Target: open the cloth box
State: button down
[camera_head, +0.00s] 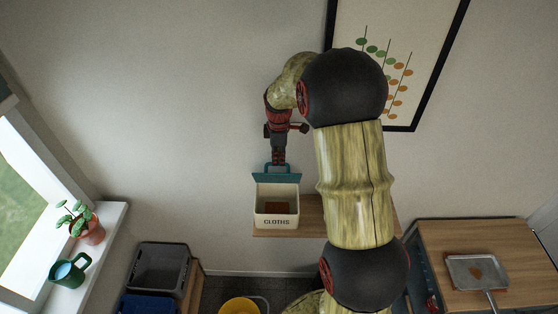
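The cloth box (276,220) is a cream box marked "CLOTHS" on a wooden wall shelf. Its teal lid (289,179) stands raised at the back edge, and the front of the box is open at the top. Something reddish-brown shows inside. A teal handle (269,167) stands at the lid's upper edge. My gripper (278,162) points down with its fingertips at this handle. The fingers look close together, but they are too small to tell whether they are shut on the handle.
The wooden shelf (312,217) runs right behind my arm. A framed picture (425,55) hangs behind the arm. Grey crate (160,268), yellow bucket (240,306) and counter with pan (478,270) stand lower.

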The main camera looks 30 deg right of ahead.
jog(key=c, duration=2.5)
grip_release()
jog(key=shift+s+a+f+g, duration=0.15)
jog(key=shift+s+f, duration=0.15)
jog(key=shift+f, duration=0.3)
jog(key=shift+s+a+f+g, duration=0.15)
jog(key=shift+s+f, duration=0.15)
jog(key=shift+f, duration=0.25)
jog(key=shift+o, duration=1.1)
jog(key=shift+d, duration=0.1)
jog(key=o, duration=0.4)
jog(key=shift+w+d+f, duration=0.1)
jog(key=shift+w+d, duration=0.05)
jog(key=shift+w, duration=0.3)
jog(key=shift+r, duration=0.2)
jog(key=shift+r, duration=0.2)
notch_tip(320, 180, up, 12)
jog(key=shift+s+a, duration=0.2)
